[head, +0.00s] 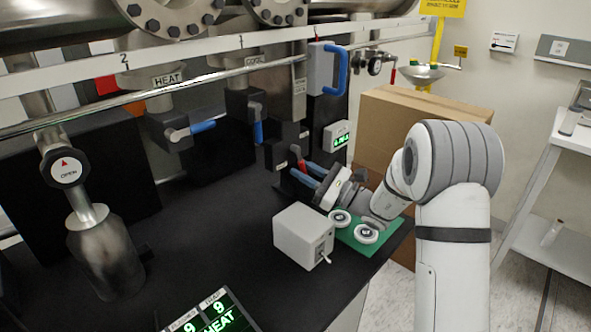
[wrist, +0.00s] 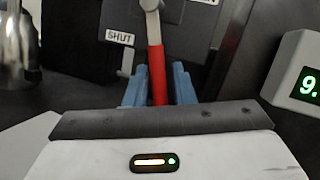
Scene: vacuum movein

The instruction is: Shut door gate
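The door gate's lever, with a red grip (wrist: 156,72) on a metal arm, stands upright in the middle of the wrist view. A white SHUT label (wrist: 120,38) is on the dark panel to its left. The red grip also shows small in the head view (head: 299,155), on the dark equipment at the bench's back edge. My gripper (wrist: 160,85) has one blue finger on each side of the red grip, and the grip fills the gap between them. In the head view my gripper (head: 306,171) reaches left over the bench. The lower grip is hidden by my gripper body.
A grey box with a small switch (head: 303,235) and a green mat (head: 375,246) with round white pieces lie close below my wrist. A green-lit display (head: 337,137) is just behind the gripper. A cardboard box (head: 400,120) stands behind.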

